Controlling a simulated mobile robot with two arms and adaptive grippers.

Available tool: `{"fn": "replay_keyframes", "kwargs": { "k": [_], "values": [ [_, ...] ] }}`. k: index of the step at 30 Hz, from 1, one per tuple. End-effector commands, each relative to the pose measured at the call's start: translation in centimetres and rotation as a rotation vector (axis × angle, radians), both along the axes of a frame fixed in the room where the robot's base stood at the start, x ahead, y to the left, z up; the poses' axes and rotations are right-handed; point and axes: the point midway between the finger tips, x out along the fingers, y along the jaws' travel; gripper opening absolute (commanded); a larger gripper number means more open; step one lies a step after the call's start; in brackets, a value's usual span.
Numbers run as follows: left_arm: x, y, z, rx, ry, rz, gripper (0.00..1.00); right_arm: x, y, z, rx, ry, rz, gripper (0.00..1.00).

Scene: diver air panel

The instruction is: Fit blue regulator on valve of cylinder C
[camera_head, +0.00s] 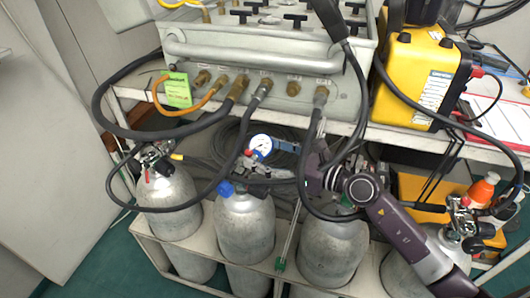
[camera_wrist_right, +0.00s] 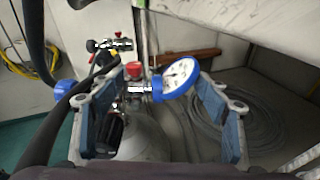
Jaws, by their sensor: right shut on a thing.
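The blue regulator has a blue-rimmed white gauge (camera_head: 262,145) and a blue knob (camera_head: 225,188); in the wrist view its gauge (camera_wrist_right: 181,75) and knob (camera_wrist_right: 65,88) show too. My right gripper (camera_head: 268,163) reaches in from the right, and its blue finger pads are far apart, shut on the regulator. It is above the second cylinder from the left (camera_head: 245,230), whose grey shoulder (camera_wrist_right: 150,145) shows beneath in the wrist view. Whether the regulator touches the valve, I cannot tell. I see no letters on the cylinders. My left gripper is out of view.
The left cylinder (camera_head: 168,205) has its own valve and hose. A third cylinder (camera_head: 333,250) and a right cylinder (camera_head: 405,275) share the rack (camera_head: 155,247). The air panel (camera_head: 300,88) is above, with black hoses looping down around my gripper. A yellow case (camera_head: 415,80) is on the shelf.

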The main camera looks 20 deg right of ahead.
Motion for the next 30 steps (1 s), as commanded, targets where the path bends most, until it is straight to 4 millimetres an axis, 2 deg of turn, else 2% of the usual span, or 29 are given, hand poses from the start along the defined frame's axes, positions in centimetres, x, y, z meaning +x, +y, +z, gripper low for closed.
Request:
{"fn": "replay_keyframes", "kwargs": {
  "k": [12,30],
  "values": [
    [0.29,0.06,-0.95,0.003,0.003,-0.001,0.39,0.03,0.0,0.25,0.003,-0.004,-0.001,0.12],
    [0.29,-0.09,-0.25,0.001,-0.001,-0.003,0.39,0.03,0.01,-0.09,0.003,-0.003,-0.001,0.12]
  ]
}}
